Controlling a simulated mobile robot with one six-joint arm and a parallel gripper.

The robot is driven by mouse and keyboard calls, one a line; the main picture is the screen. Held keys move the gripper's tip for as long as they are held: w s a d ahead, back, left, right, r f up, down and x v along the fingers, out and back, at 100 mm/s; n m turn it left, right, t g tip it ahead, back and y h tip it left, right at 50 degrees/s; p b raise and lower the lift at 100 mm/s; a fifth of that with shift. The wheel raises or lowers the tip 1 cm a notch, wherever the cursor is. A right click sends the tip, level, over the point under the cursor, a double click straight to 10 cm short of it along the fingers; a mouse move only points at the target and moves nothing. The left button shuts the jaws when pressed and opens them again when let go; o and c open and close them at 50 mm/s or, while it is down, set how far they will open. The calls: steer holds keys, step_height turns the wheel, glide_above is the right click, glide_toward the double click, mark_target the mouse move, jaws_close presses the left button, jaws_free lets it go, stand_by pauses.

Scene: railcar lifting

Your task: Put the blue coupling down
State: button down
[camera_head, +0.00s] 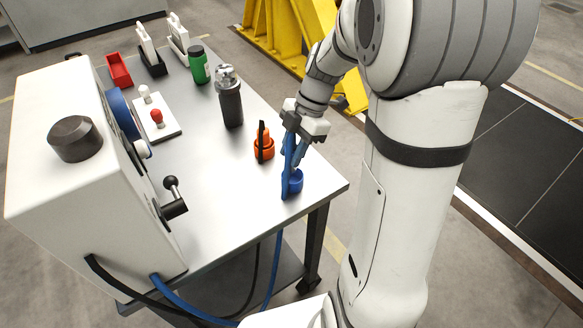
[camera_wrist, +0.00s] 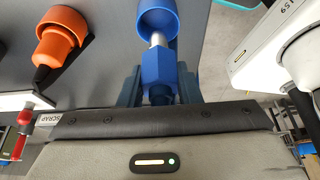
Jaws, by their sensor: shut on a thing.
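The blue coupling (camera_head: 292,182) is a blue hex body with a round cup end, over the right front corner of the grey table. In the wrist view, the blue coupling (camera_wrist: 157,72) sits between the two fingers, its cup pointing away from the palm. My gripper (camera_head: 299,150) is shut on it from above; its fingers also show in the wrist view (camera_wrist: 158,92). In the head view the cup appears low, close to the tabletop. I cannot tell whether it touches.
An orange coupling (camera_head: 263,148) stands on the table (camera_head: 225,175), left of my gripper. Behind are a dark bottle (camera_head: 229,102), a green can (camera_head: 198,66) and a red bin (camera_head: 118,70). A white machine (camera_head: 60,170) fills the left side.

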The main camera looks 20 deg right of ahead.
steer(key=shift+f, duration=2.55)
steer(key=c, duration=1.1)
jaws_free()
steer(key=shift+o, duration=0.2)
steer(key=shift+r, duration=0.1)
steer(key=shift+r, duration=0.2)
steer(key=v, duration=1.1)
steer(key=s+a+m+t+h, duration=0.2)
steer(key=s+m, duration=0.5)
steer(key=m, duration=0.3)
steer(key=s+a+m+t+h, duration=0.2)
steer(key=s+m, duration=0.6)
steer(key=m, duration=0.3)
steer(key=shift+s+f+m, duration=0.2)
steer(key=shift+f+m, duration=0.1)
steer(key=shift+f, duration=0.05)
